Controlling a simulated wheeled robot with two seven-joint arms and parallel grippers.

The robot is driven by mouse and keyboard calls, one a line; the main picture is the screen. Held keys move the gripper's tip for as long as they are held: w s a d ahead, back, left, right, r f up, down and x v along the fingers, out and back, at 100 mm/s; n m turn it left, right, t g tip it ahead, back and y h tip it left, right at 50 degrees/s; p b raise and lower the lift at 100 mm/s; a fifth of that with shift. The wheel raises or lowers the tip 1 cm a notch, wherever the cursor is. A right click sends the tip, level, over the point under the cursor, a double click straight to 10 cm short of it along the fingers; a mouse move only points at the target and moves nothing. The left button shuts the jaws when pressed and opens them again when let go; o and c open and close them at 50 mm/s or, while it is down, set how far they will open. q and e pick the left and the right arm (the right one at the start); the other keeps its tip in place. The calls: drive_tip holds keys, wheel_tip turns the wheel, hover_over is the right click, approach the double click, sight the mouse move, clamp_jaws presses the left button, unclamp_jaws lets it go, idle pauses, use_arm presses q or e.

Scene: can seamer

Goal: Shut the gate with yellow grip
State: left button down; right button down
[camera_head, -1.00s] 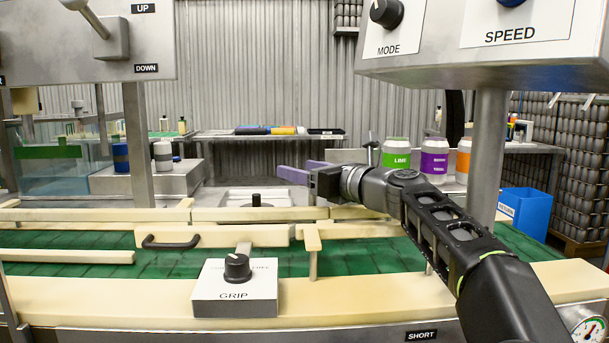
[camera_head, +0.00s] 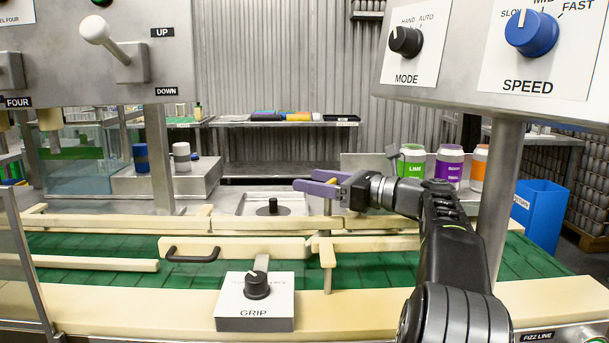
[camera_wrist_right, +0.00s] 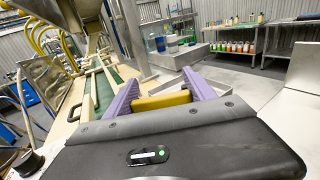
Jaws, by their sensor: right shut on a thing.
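My right gripper (camera_head: 312,181) reaches over the far side of the green conveyor. Its two purple fingers point left in the head view. In the right wrist view my right gripper (camera_wrist_right: 161,76) has a yellow grip (camera_wrist_right: 162,100) between its fingers, and it is shut on it. In the head view only a small yellow bit of the grip (camera_head: 332,181) shows between the fingers. I cannot make out clearly the gate that the grip belongs to; the gripper hides that part. My left gripper is not in view.
A cream rail with a black handle (camera_head: 192,255) crosses the conveyor (camera_head: 100,246). A GRIP knob box (camera_head: 254,302) stands in front. A steel post (camera_head: 494,200) rises right of my arm. Cans (camera_head: 449,165) stand behind it. The control panel (camera_head: 497,45) hangs above.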

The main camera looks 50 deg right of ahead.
drive_tip(key=shift+f, duration=0.15)
drive_tip(key=shift+c, duration=1.6)
unclamp_jaws()
drive_tip(key=shift+r, duration=0.2)
wheel_tip(320, 180, up, 10)
drive_tip(key=p, duration=0.4)
drive_tip(key=shift+f, duration=0.1)
